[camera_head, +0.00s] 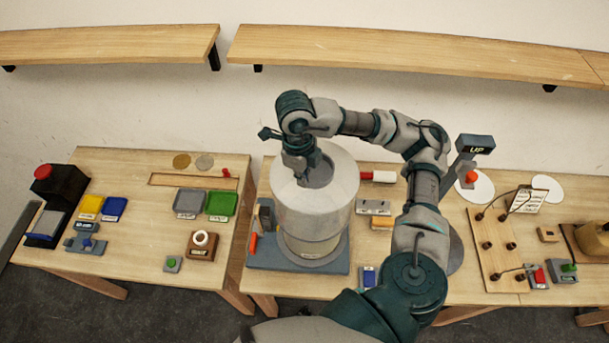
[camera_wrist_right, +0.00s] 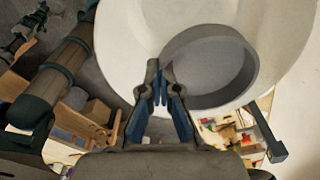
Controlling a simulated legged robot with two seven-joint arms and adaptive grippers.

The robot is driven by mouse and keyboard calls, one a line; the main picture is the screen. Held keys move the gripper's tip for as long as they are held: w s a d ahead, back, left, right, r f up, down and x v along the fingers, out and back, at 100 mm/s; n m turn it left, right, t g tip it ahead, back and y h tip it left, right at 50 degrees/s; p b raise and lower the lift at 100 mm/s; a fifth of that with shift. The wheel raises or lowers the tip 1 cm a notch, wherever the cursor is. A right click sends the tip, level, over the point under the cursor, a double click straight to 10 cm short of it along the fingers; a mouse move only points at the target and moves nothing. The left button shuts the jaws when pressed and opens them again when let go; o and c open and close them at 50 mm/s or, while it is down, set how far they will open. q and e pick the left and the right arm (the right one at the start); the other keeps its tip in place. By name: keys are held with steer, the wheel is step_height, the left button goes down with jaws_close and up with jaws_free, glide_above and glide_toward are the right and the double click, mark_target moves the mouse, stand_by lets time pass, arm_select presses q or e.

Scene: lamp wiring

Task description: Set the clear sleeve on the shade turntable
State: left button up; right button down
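A large pale grey cylinder, which I take to be the clear sleeve (camera_head: 312,207), stands over the turntable (camera_head: 313,262) on a blue-grey base in the head view. A narrower beige drum (camera_head: 312,246) with a label shows below its lower edge. The cylinder looks opaque. Its white top and grey neck ring (camera_wrist_right: 215,70) fill the upper right of the right wrist view. My right gripper (camera_wrist_right: 161,80) is at the ring's rim, fingertips close together, and appears shut on its wall. In the head view my right gripper (camera_head: 302,170) is over the cylinder's top. My left gripper is not seen.
A red-and-white cylinder (camera_head: 380,176) and small labelled blocks (camera_head: 374,207) lie right of the turntable. A post with an "UP" sign (camera_head: 476,145) stands farther right. Green (camera_head: 221,203) and grey (camera_head: 190,201) trays sit on the left table, across a gap.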

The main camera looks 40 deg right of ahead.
mark_target(304, 190)
steer(key=shift+a+f+b, duration=0.1)
steer(key=shift+f+b, duration=0.6)
steer(key=shift+f, duration=0.25)
steer(key=shift+s+f+b, duration=0.15)
steer(key=shift+f+b, duration=0.2)
step_height(304, 190, down, 2)
steer(key=shift+f+b, duration=0.1)
steer(key=shift+b, duration=0.9)
steer(key=shift+f+b, duration=0.3)
steer(key=shift+f, duration=0.05)
arm_select(q)
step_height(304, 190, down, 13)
steer(key=b, duration=0.8)
arm_select(e)
steer(key=shift+f+b, duration=0.9)
steer(key=shift+f, duration=4.65)
steer(key=shift+f+b, duration=0.65)
steer(key=shift+f, duration=0.1)
arm_select(q)
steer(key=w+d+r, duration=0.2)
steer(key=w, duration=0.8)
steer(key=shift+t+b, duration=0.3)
steer(key=shift+b, duration=0.05)
arm_select(e)
steer(key=shift+f, duration=0.4)
